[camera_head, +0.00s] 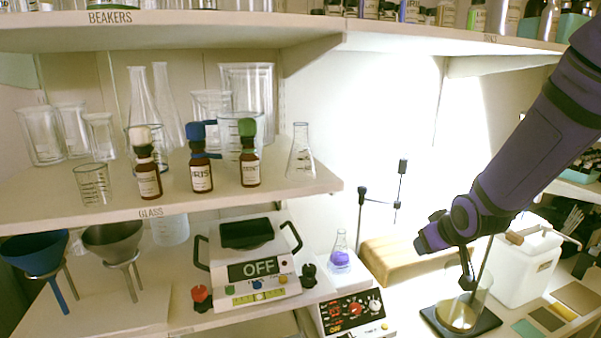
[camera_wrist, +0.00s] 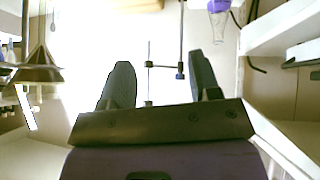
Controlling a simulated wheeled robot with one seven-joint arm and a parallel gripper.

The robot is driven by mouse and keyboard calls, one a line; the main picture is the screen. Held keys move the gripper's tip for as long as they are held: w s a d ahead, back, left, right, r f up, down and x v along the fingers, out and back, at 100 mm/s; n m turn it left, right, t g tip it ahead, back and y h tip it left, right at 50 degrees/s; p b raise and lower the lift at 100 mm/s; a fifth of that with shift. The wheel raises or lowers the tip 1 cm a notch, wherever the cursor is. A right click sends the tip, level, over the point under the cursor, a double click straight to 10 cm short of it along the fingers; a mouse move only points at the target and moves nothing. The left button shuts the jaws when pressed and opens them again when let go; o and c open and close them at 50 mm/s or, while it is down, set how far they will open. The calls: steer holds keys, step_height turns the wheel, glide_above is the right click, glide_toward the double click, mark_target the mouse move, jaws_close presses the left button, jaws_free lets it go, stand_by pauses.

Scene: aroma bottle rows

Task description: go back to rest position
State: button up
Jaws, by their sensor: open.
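My gripper (camera_wrist: 161,82) shows in the wrist view with its two dark fingers apart and nothing held between them. In the head view my purple arm comes in from the upper right, and my gripper (camera_head: 467,281) hangs low at the right, over the counter. It overlaps a glass beaker (camera_head: 480,299) with pale contents in the picture. I cannot tell whether they touch. The beaker stands on a dark pad (camera_head: 432,318).
Three brown bottles (camera_head: 202,178) with white, blue and green caps stand on the glass shelf (camera_head: 249,204).

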steer(key=s+r+m+g, duration=0.1)
steer(key=s+r, duration=0.8)
steer(key=s, duration=0.4)
steer(key=s+r+m+g, duration=0.1)
steer(key=s+r+m, duration=0.1)
steer(key=s+r, duration=0.7)
steer(key=s, duration=0.5)
steer(key=shift+d+r+g, duration=0.15)
steer(key=shift+d+g, duration=0.2)
steer(key=shift+g, duration=0.05)
